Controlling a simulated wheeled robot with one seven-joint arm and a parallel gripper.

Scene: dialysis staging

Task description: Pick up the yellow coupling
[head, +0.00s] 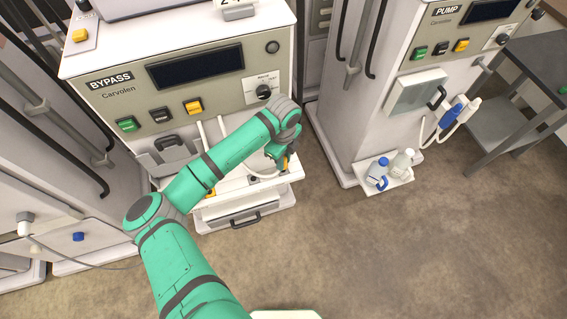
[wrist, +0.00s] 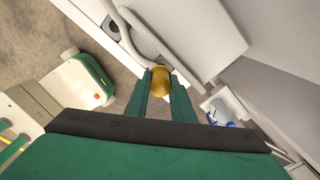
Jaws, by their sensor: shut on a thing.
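The yellow coupling (wrist: 161,77) is between the two green fingertips of my gripper (wrist: 160,88) in the wrist view, and the jaws are shut on it. In the head view my gripper (head: 279,157) is at the right front of the machine labelled BYPASS, by its white shelf. A small yellow-orange part of the coupling (head: 285,163) shows there beside the fingers. The rest is hidden by my gripper. I cannot tell whether the coupling is clear of its surroundings.
The BYPASS machine (head: 190,85) stands close behind my arm, with a white hose (head: 222,128) by the shelf. Another yellow piece (head: 210,192) shows at the shelf's left. The PUMP machine (head: 400,100) has bottles (head: 377,171) on a low tray. Open floor lies at the lower right.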

